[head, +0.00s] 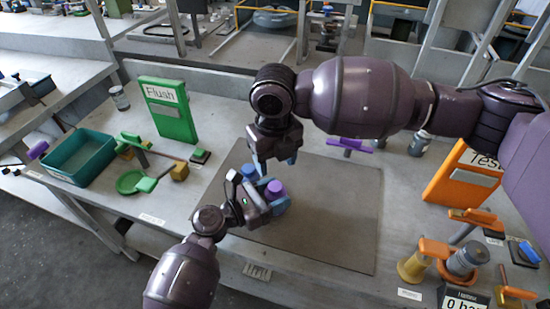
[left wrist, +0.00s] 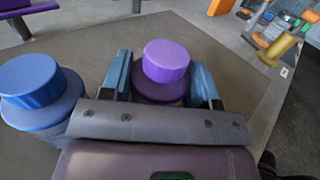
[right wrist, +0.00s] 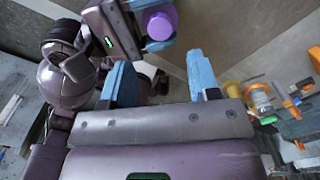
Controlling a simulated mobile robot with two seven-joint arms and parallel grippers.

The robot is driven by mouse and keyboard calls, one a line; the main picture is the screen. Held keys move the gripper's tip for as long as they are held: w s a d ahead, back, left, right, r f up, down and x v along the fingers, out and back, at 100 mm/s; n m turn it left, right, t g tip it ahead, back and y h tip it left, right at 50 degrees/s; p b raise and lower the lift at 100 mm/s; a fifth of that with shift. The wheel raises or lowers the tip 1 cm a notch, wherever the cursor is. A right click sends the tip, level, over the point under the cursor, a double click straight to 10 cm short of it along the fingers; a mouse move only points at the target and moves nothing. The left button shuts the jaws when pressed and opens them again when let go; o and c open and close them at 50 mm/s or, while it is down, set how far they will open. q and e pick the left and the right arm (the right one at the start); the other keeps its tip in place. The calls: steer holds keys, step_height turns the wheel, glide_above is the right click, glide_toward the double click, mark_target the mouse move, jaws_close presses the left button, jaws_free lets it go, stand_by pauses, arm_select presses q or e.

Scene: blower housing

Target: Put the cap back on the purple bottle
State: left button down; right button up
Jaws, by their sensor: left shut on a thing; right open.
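The purple bottle (left wrist: 160,92) stands between the fingers of my left gripper (left wrist: 164,85), which is shut on it. A lighter purple cap (left wrist: 166,60) sits on its top; I cannot tell how tightly. In the head view the cap (head: 275,187) shows above my left gripper (head: 270,205), while the bottle's body is mostly hidden. My right gripper (head: 273,167) is open and empty, just behind and above the cap. In the right wrist view the cap (right wrist: 160,24) lies beyond the open fingers of my right gripper (right wrist: 160,80), not between them.
A blue bottle with a blue cap (left wrist: 30,82) stands close left of the purple one. The grey mat (head: 330,215) is clear to the right. A purple handled piece (head: 350,144) stands at its back edge. A green sign (head: 168,110), teal tray (head: 80,157) and orange sign (head: 462,172) stand farther out.

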mark_target(275, 186)
stand_by(0.3)
steer(key=shift+f, duration=4)
steer(key=c, duration=0.9)
steer(key=o, duration=1)
steer(key=shift+c, duration=0.2)
steer(key=shift+r, duration=0.1)
steer(key=shift+r, duration=2.2)
steer(key=shift+r, duration=0.1)
steer(key=shift+c, duration=0.3)
steer(key=shift+r, duration=1.65)
